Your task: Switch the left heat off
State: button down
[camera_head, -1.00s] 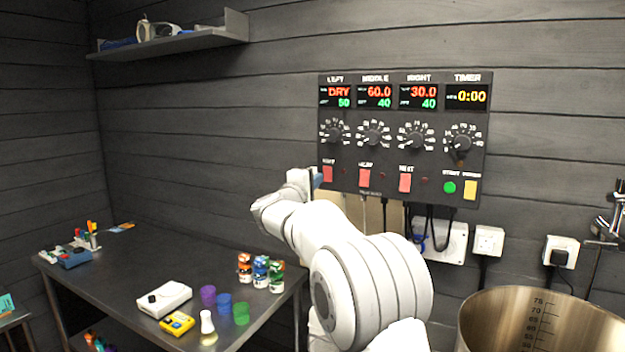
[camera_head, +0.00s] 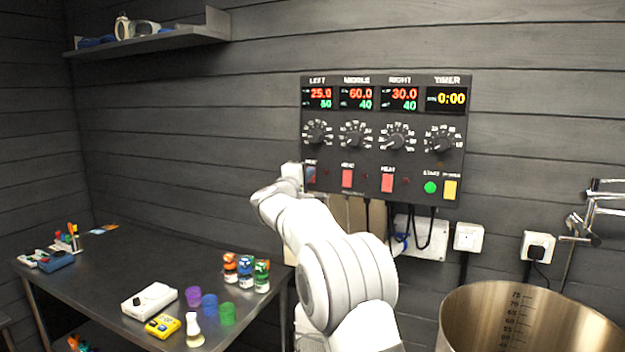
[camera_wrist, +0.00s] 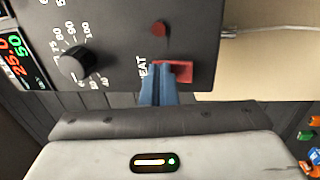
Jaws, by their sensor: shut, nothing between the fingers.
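The control panel (camera_head: 382,115) hangs on the wall. Its left display (camera_head: 317,98) reads 25.0 in red above 50 in green. The red left heat switch (camera_wrist: 183,72) sits at the panel's lower edge, beside the word HEAT. The dark red lamp (camera_wrist: 160,28) near it looks unlit. My gripper (camera_wrist: 159,86) is shut and empty, its blue fingertips at the switch and covering part of it. In the head view, my gripper (camera_head: 310,172) is over the left switch. Whether the fingertips touch it, and which way the rocker is tipped, I cannot tell.
The middle switch (camera_head: 347,178) and right switch (camera_head: 387,183) lie to the right, with dials above. A steel kettle (camera_head: 480,310) stands at lower right. A table (camera_head: 110,270) with cups and small bottles is at left. Cables hang under the panel.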

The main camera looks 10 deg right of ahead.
jog(key=r+b+v, duration=0.3)
jog(key=b+v, duration=0.3)
jog(key=v, duration=0.7)
jog(key=shift+s+a, duration=0.25)
jog(key=shift+s, duration=0.2)
jog(key=shift+r, duration=0.1)
